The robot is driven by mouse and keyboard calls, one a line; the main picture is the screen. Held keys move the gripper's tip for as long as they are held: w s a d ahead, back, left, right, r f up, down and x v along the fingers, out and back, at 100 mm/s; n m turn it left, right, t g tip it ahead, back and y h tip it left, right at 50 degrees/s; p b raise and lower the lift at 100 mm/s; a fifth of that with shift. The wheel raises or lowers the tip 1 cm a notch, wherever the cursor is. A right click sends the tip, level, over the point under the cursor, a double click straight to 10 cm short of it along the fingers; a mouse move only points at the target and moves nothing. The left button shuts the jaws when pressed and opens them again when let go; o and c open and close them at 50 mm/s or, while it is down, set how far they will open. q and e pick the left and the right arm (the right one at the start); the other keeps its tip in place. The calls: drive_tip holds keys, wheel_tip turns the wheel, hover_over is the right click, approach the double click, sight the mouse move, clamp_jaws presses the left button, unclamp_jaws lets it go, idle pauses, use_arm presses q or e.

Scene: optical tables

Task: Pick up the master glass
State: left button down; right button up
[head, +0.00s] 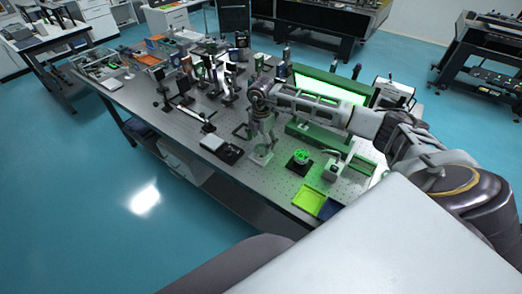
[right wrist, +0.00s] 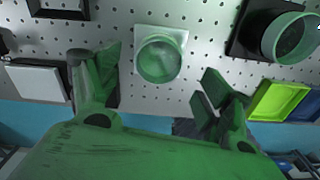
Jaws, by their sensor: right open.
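A round, clear-looking glass piece (right wrist: 160,60) sits on a pale square base, upright on the perforated table; it looks like the master glass. In the head view the glass (head: 262,156) is just below my right gripper (head: 261,140). In the right wrist view my right gripper (right wrist: 160,85) is open, its two fingers spread to either side of the glass and nothing between them in hold. I cannot tell the exact height gap. My left gripper is not in view.
To the right stand a black-based green round holder (head: 299,160), a small white device (head: 332,169), and yellow-green (head: 309,201) and blue trays. A white-and-black flat box (head: 222,147) lies left. A green-lit machine (head: 322,137) stands behind. The table's front edge is close.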

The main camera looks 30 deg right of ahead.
sight(261, 148)
drive_tip(key=shift+f+p, duration=0.4)
drive_tip(key=shift+f, duration=1.5)
drive_tip(key=shift+w, duration=0.1)
drive_tip(key=c, duration=1.2)
drive_tip(key=shift+r, duration=0.1)
wheel_tip(261, 148, up, 10)
drive_tip(key=b, duration=0.1)
drive_tip(key=shift+b, duration=0.35)
